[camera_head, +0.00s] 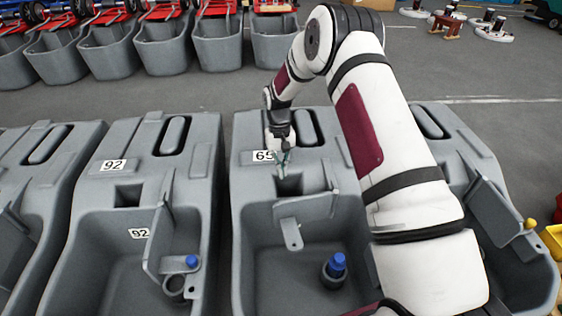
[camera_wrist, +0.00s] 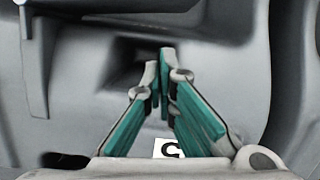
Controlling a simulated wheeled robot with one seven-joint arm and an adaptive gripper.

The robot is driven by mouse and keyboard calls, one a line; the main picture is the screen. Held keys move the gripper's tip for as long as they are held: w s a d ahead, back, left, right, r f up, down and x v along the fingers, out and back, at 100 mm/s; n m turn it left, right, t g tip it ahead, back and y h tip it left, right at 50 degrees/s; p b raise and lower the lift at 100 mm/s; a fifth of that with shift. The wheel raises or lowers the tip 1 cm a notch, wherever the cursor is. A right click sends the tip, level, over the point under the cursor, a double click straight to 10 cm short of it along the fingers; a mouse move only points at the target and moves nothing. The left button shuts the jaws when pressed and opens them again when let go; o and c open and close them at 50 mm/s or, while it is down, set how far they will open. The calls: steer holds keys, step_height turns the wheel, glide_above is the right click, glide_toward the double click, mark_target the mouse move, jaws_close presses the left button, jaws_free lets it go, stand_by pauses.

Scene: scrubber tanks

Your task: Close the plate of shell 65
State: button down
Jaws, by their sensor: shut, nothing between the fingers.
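The grey shell (camera_head: 243,195) below my arm carries a white label (camera_head: 262,156), partly covered by my gripper; its number looks like 65 or 69. Its grey plate (camera_head: 305,207) stands raised at the front of the upper block, with a small tab (camera_head: 292,234) hanging over the basin. In the wrist view the plate (camera_wrist: 38,65) is at the upper left. My gripper (camera_head: 284,160) is just behind the plate, over a dark square recess. In the wrist view my gripper (camera_wrist: 160,68) has its fingertips together, empty, pointing towards that recess. I cannot tell whether they touch anything.
A shell labelled 92 (camera_head: 112,165) stands close on the left, and another shell (camera_head: 470,150) on the right behind my arm. A blue-capped fitting (camera_head: 335,268) rises from the basin. More grey tanks (camera_head: 165,48) line the back, beyond clear floor.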

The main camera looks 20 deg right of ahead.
steer(key=s+f, duration=0.1)
steer(key=s+f+b, duration=0.1)
steer(key=s, duration=0.1)
steer(key=s+f, duration=0.1)
steer(key=shift+s+a+f+b, duration=0.15)
steer(key=shift+s+f+b, duration=0.15)
steer(key=shift+b, duration=0.1)
steer(key=shift+s, duration=0.1)
